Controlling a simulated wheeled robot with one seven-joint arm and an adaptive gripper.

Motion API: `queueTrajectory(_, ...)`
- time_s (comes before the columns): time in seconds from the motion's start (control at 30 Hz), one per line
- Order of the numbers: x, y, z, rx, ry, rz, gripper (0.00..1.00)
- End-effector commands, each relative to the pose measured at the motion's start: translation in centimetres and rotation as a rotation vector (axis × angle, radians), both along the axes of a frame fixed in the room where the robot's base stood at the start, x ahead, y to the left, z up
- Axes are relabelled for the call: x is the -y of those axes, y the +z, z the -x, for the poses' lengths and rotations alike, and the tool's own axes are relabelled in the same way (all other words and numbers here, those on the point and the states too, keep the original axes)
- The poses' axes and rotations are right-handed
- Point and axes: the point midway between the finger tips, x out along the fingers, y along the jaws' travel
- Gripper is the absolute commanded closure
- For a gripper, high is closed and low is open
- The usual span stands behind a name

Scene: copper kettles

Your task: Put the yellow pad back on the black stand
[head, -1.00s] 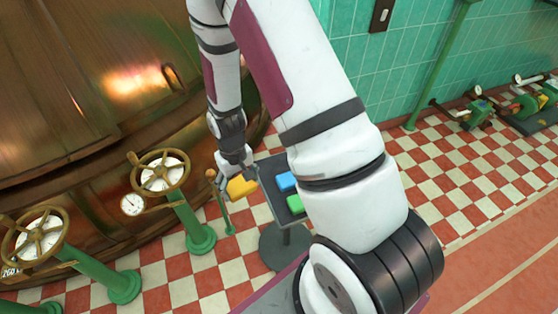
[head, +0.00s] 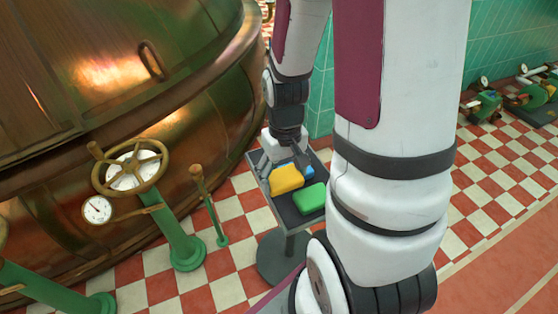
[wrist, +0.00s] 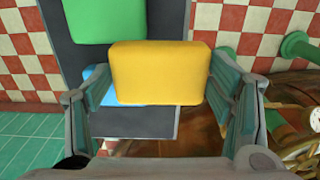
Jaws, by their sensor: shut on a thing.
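The yellow pad (head: 286,179) is in my gripper (head: 285,163), over the left part of the black stand (head: 283,213). In the wrist view, the yellow pad (wrist: 160,72) sits between both fingers of my gripper (wrist: 160,88), which is shut on it. The black stand (wrist: 150,122) lies behind the pad there. I cannot tell whether the pad touches the stand's top. A green pad (head: 311,198) and a blue pad (head: 304,174) are on the stand. In the wrist view the yellow pad partly covers the blue pad (wrist: 97,85), and the green pad (wrist: 105,20) is beside it.
A large copper kettle (head: 110,80) and a valve wheel (head: 130,167) on a green pipe stand to the left. A small lever post (head: 208,205) is close to the stand's left. Checkered floor (head: 510,165) is open to the right.

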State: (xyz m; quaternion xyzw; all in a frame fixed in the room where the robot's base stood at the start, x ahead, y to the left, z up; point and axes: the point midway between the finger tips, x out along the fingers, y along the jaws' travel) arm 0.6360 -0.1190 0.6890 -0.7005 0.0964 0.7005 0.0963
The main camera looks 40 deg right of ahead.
Motion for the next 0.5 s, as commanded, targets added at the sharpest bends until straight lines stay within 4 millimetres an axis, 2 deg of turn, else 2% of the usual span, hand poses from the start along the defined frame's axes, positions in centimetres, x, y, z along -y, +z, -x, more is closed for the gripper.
queueTrajectory(0.17, 0.8, -0.4, -0.5, 0.000, -0.008, 0.000, 0.48)
queueTrajectory(0.5, 5.6, -1.3, -6.7, 0.000, -0.009, 0.000, 0.48)
